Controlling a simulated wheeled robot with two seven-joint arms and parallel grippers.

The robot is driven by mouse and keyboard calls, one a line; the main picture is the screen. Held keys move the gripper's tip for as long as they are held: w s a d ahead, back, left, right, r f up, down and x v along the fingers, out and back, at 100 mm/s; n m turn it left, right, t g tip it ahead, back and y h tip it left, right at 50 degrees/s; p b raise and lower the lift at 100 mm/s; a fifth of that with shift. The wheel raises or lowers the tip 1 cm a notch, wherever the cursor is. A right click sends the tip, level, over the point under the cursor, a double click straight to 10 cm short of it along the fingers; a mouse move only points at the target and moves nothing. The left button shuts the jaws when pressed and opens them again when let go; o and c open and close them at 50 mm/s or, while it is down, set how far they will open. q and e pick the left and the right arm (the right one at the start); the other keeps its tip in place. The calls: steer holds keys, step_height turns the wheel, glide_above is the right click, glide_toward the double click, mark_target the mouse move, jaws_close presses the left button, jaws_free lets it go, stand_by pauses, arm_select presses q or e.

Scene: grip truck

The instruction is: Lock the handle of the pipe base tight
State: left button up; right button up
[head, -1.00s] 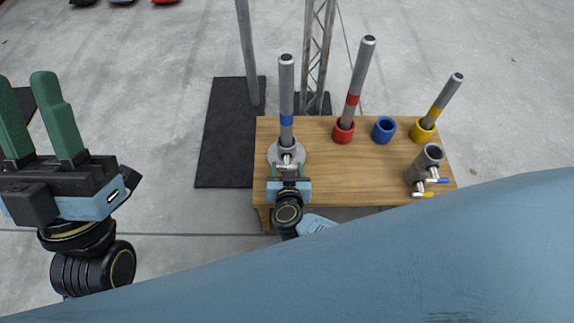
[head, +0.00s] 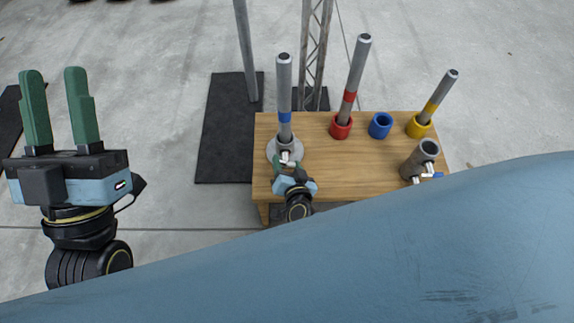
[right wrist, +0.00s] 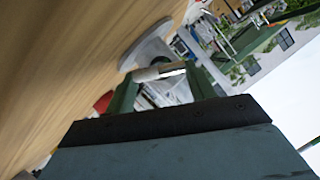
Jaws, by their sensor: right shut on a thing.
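The pipe base (head: 272,150) is a round grey flange with a short socket at the table's left end. A grey pipe with a blue band (head: 284,90) stands upright in it. Its pale handle (right wrist: 157,72) sticks out at the front. My right gripper (head: 289,166) is at the front of the base and shut on the handle. In the right wrist view the green fingers (right wrist: 163,82) lie on both sides of the handle, and the flange shows just beyond. My left gripper (head: 60,100) is open and empty, pointing up, far left of the table.
The wooden table (head: 345,180) also carries a pipe in a red holder (head: 341,127), an empty blue holder (head: 380,125), a pipe in a yellow holder (head: 418,127) and a grey socket with handles (head: 420,160). A truss (head: 318,50) stands behind.

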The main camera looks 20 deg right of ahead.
arm_select(q)
steer(key=shift+s+a+r+t, duration=0.1)
steer(key=shift+s+r+t, duration=0.05)
steer(key=shift+s+t, duration=0.25)
arm_select(e)
steer(key=shift+m, duration=0.3)
steer(key=o, duration=1)
arm_select(q)
steer(key=shift+w, duration=0.1)
arm_select(e)
steer(key=shift+s, duration=0.15)
